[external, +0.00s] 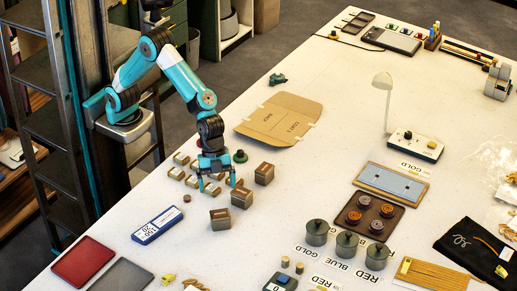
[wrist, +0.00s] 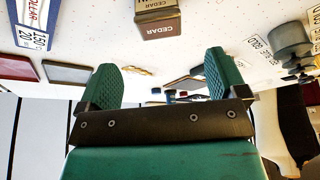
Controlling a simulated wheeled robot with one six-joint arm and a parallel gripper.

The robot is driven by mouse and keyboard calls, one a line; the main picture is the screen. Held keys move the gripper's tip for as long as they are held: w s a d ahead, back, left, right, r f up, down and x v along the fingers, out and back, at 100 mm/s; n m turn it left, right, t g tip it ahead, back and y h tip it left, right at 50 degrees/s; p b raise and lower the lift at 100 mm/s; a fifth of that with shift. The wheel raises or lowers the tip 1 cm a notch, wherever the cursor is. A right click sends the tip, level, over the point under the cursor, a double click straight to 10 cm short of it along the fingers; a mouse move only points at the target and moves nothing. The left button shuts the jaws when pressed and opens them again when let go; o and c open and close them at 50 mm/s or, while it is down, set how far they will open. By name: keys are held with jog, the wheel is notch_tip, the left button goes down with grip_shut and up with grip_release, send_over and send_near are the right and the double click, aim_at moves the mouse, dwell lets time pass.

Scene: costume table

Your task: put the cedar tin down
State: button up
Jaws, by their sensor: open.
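The cedar tin (wrist: 160,24) is a small brown-grey box labelled CEDAR, at the top middle of the wrist view. It stands on the table, apart from my fingers. In the external view it appears to be the front one (external: 220,219) of three similar tins, though its label is too small to read there. My gripper (external: 217,184) is low over the table, just behind that tin. In the wrist view its two green fingers (wrist: 160,78) are spread wide with nothing held between them.
Two similar tins stand to the right of my gripper, at the middle (external: 242,197) and the back (external: 264,174). Several small labelled pieces (external: 191,181) lie at its left. A blue-white box (external: 157,225) lies front left. Grey cylinders (external: 317,233) stand at right. White table is clear between.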

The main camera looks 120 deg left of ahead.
jog(key=s+a+r+n+y, duration=0.2)
jog(key=s+a+r+n, duration=0.2)
jog(key=s+a, duration=0.4)
jog(key=s+a+r+n+y, duration=0.2)
jog(key=s+a+r+n, duration=0.25)
jog(key=a, duration=0.65)
jog(key=s+a+n+g+y, duration=0.1)
jog(key=s+a+n, duration=0.1)
jog(key=s, duration=0.5)
jog(key=s+a+r+n+g+y, duration=0.1)
jog(key=s+a+n, duration=0.2)
jog(key=s, duration=0.4)
jog(key=s+a+n+g+y, duration=0.1)
jog(key=s+a+n, duration=0.1)
jog(key=s, duration=0.4)
jog(key=shift+s+a+r, duration=0.2)
jog(key=shift+s+a, duration=0.2)
jog(key=shift+a, duration=0.4)
jog(key=shift+n, duration=0.25)
